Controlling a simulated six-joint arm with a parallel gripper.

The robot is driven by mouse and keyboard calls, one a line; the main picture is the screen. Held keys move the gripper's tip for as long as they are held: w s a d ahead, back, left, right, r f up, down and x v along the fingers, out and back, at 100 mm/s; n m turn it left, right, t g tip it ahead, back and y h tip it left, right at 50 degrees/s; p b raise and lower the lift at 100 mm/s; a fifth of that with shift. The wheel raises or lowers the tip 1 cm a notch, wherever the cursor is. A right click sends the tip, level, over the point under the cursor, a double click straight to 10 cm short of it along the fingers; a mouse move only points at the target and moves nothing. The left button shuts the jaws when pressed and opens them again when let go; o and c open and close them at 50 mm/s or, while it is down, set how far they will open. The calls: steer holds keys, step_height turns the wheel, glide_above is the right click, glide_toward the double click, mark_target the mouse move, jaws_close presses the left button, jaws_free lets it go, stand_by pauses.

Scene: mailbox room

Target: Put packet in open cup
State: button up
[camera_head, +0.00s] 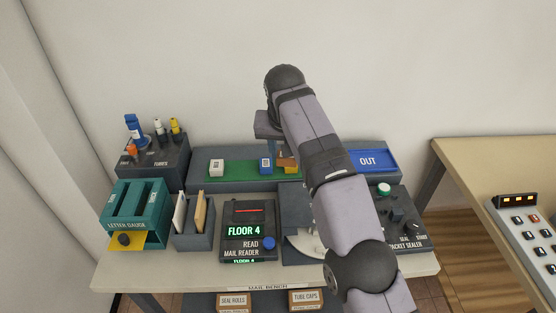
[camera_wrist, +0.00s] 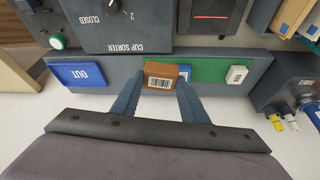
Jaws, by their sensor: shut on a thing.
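My gripper (camera_wrist: 158,88) is shut on a brown packet (camera_wrist: 160,70) with a white barcode label, one finger on each side. In the head view the brown packet (camera_head: 287,165) is at the right end of the green strip, partly behind my arm. I cannot tell whether it is clear of the strip. The cup sorter (camera_wrist: 125,38), a grey box with a dial and the word CLOSED, shows in the wrist view. In the head view it (camera_head: 290,205) is mostly hidden by my arm. No open cup is clearly visible.
A blue packet (camera_head: 265,164) stands close beside the brown one, and a white packet (camera_head: 216,167) farther left, on the green strip (camera_head: 240,172). A blue OUT tray (camera_head: 376,160) is at right. The mail reader (camera_head: 248,232) and packet sealer (camera_head: 405,225) stand in front.

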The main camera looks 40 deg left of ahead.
steer(key=w+d+f+m+b, duration=0.15)
steer(key=d+b, duration=0.55)
steer(key=d, duration=0.7)
steer(key=s+d+f+n, duration=0.3)
steer(key=s+f, duration=0.1)
steer(key=f, duration=0.3)
steer(key=shift+s+f+y, duration=0.3)
steer(key=shift+f, duration=0.1)
steer(key=shift+n, duration=0.25)
steer(key=shift+f, duration=0.1)
steer(key=shift+f+b, duration=2)
steer(key=shift+b, duration=0.2)
